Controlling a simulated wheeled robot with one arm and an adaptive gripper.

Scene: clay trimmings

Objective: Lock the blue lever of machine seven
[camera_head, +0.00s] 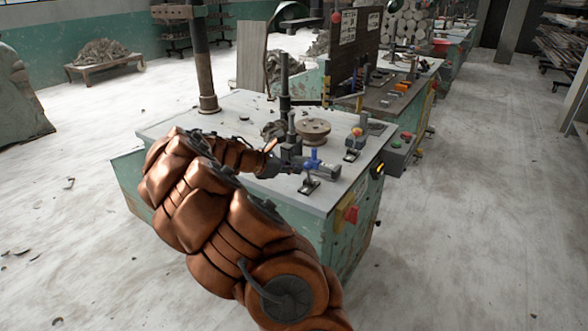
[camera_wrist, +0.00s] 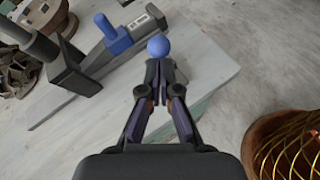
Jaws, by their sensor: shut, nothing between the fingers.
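A blue ball knob (camera_wrist: 158,47) on a dark lever shows just beyond my fingertips in the wrist view. My gripper (camera_wrist: 160,95) is shut and empty, its fingers pointing at the lever below the ball. The fingers overlap the lever's lower part, so I cannot tell whether they touch it. In the head view, the blue ball (camera_head: 310,165) shows above a small dark base near the bench's front edge. My copper arm reaches over the bench from the left, and my fingertips are hard to make out there. No machine number is readable.
A blue handle (camera_wrist: 114,35) stands on a grey sliding clamp beside the lever.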

